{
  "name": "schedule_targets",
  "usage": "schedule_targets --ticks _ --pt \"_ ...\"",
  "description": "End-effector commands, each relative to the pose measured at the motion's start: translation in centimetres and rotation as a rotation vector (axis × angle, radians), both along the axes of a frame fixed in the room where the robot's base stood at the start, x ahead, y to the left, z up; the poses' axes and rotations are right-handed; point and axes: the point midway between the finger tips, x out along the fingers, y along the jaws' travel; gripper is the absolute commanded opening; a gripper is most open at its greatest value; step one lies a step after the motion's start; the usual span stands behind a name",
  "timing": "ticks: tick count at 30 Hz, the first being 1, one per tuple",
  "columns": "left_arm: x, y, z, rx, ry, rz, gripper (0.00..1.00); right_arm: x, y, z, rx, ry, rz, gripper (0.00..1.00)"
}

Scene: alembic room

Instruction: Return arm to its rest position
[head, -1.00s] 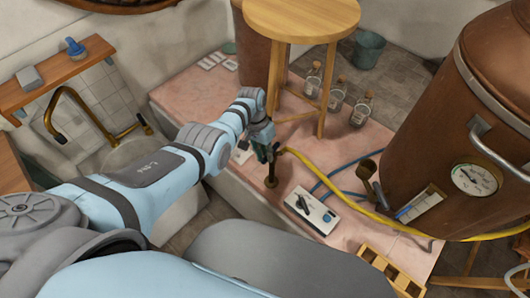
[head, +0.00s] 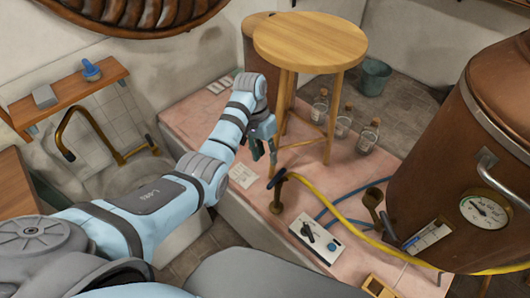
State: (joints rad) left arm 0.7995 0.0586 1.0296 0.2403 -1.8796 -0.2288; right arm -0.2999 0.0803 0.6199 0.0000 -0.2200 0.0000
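My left arm (head: 160,200) reaches in from the left over the pink tiled platform. My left gripper (head: 264,153) hangs above the platform with its fingers pointing down and apart, with nothing visible between them. It is just left of the round wooden stool and above and behind the brass standpipe (head: 277,195), where the yellow hose ends; the two are apart.
The wooden stool (head: 309,40) stands close to the gripper. Several glass bottles (head: 343,122) stand behind it. A switch box (head: 314,238) and a large copper vessel (head: 460,150) are on the right. A sink tap (head: 85,115) and shelf (head: 60,100) are left.

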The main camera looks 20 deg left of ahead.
Motion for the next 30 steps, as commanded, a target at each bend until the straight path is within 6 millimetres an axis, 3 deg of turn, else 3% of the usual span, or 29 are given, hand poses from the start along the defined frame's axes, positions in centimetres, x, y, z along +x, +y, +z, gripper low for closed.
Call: schedule_targets --ticks 16,19,22,23,24,26,27,29,30 --pt "0.2 0.1 0.4 0.001 -0.006 0.008 0.35 0.0 0.0 0.0 0.001 0.0 0.0 0.35" --pt "2.8 0.2 0.3 0.005 -0.118 0.057 0.35 0.0 0.1 0.0 0.001 0.0 0.0 0.35" --pt "8.6 1.4 -0.5 0.03 -0.373 0.175 0.35 0.0 0.1 0.0 0.002 0.0 0.0 0.35" --pt "9.5 2.1 -2.4 0.045 -0.441 0.214 0.35 0.0 0.1 -0.1 0.002 0.0 0.0 0.35" --pt "9.3 3.2 -6.7 0.07 -0.514 0.265 0.35 -0.1 0.2 -0.2 0.002 0.001 -0.001 0.35" --pt "6.5 4.5 -13.3 0.107 -0.573 0.307 0.35 -0.1 0.1 -0.4 0.002 0.001 0.0 0.35" --pt "4.1 5.1 -16.9 0.126 -0.595 0.32 0.35 -0.1 0.1 -0.6 0.002 0.001 0.0 0.35" --pt "-0.5 5.7 -21.9 0.15 -0.598 0.323 0.35 -0.1 0.1 -0.7 0.002 0.001 -0.001 0.35" --pt "-3.9 6.1 -24.8 0.163 -0.589 0.322 0.35 0.0 0.1 -0.8 0.002 0.001 -0.001 0.35"
